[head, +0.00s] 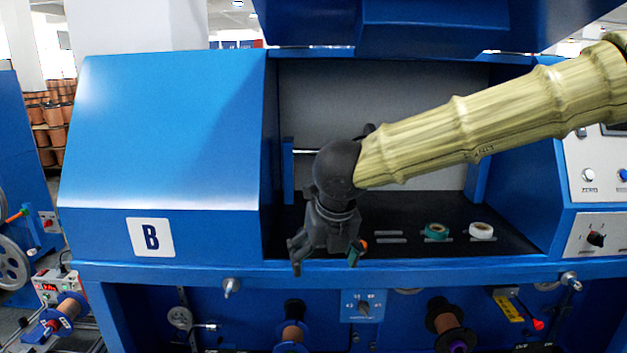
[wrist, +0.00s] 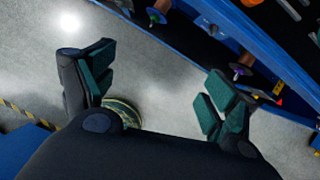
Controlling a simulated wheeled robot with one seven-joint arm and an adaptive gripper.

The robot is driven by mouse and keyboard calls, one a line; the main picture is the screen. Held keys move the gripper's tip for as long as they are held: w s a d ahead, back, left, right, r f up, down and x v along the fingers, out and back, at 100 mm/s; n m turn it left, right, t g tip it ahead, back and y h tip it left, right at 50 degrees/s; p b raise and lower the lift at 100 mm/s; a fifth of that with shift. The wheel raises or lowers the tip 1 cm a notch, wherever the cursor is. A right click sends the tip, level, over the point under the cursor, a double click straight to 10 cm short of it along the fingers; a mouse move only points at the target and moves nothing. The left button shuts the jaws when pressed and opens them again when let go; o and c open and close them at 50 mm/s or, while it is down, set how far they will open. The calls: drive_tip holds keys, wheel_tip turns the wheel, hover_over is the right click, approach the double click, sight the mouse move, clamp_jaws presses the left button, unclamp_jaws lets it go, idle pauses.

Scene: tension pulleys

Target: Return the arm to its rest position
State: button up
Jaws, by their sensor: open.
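My gripper (head: 326,254) hangs pointing down in front of the opening of the blue machine (head: 160,130) in the head view. In the wrist view my gripper (wrist: 158,88) has its two green-padded fingers spread wide apart. Nothing is between them but the grey floor well below. My arm, in a ribbed tan cover, comes in from the right side and slopes down to the wrist. The wrist hides part of the opening's left side.
A green pulley (head: 436,231) and a white pulley (head: 481,231) rest on the black shelf (head: 400,246), right of my gripper. Below the blue front ledge, copper spools (head: 292,332) and knobs stick out. The panel with dials (head: 597,235) stands at right.

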drive_tip(key=s+d+f+n+h+p, duration=0.15)
drive_tip(key=d+f+n, duration=0.3)
drive_tip(key=f, duration=0.65)
drive_tip(key=s+d+f+n+h+p, duration=0.15)
drive_tip(key=d+f+n, duration=0.35)
drive_tip(key=f, duration=0.7)
drive_tip(key=s+d+f+n+p, duration=0.1)
drive_tip(key=s+d+f+n, duration=0.2)
drive_tip(key=f+n, duration=0.55)
drive_tip(key=s+d+f+n+g, duration=0.1)
drive_tip(key=s+d+f+n, duration=0.1)
drive_tip(key=s+f+n, duration=0.3)
drive_tip(key=s+d+f+n+g+y+p, duration=0.1)
drive_tip(key=s+f, duration=0.5)
drive_tip(key=s, duration=0.7)
drive_tip(key=s+d+f+n+g+p, duration=0.1)
drive_tip(key=s+d+f+n+g, duration=0.1)
drive_tip(key=s+d+f+n, duration=0.3)
drive_tip(key=s+f+n, duration=0.1)
drive_tip(key=s+n, duration=0.2)
drive_tip(key=s, duration=0.2)
drive_tip(key=shift+d+f+n+y, duration=0.2)
drive_tip(key=shift+n+y, duration=0.1)
drive_tip(key=shift+y, duration=0.1)
